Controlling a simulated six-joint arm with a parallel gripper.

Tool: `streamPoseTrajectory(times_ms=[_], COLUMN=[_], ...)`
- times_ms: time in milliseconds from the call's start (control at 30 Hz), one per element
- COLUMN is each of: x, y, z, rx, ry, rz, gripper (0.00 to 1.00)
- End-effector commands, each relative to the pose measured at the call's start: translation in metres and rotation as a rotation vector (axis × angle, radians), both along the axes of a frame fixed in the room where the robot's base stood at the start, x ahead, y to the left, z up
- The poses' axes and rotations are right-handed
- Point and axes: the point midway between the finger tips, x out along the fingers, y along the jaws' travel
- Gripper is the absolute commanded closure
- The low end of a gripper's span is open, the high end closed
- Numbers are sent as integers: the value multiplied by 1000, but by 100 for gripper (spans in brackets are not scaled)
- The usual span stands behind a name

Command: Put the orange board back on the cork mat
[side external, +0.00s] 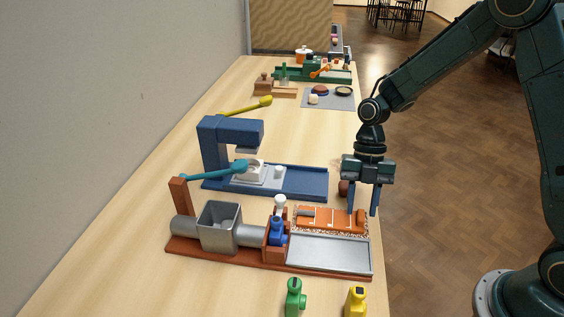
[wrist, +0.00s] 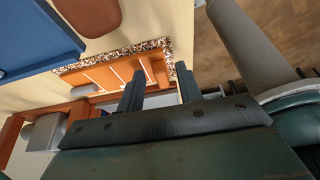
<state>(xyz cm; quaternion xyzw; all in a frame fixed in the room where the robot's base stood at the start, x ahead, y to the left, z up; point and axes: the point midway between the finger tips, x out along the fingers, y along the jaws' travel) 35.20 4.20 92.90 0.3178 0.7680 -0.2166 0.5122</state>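The orange board (side external: 328,217) has thin white lines across it and a raised orange piece at its right end. It appears to lie on the speckled cork mat (side external: 297,231), whose edge shows around it. In the wrist view the board (wrist: 104,76) and the mat edge (wrist: 125,51) are left of and beyond my fingers. My gripper (side external: 363,213) points down at the board's right end. Its two fingers are apart, with the orange end piece seen between them in the wrist view (wrist: 158,79). I cannot tell whether a finger touches it.
A grey tray (side external: 328,254) on a red-brown base with a hopper (side external: 219,222) stands just in front of the mat. A blue press (side external: 225,150) stands behind it. Green (side external: 294,299) and yellow (side external: 356,302) bottles are at the front. The table's right edge is close to my gripper.

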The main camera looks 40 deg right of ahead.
Motion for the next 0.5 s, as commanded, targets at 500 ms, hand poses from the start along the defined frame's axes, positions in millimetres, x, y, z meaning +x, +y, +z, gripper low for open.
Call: streamPoseTrajectory(times_ms=[500], x=[19], y=[-19], z=[62], rx=[-1], ry=[-5], rz=[-2], gripper=[64])
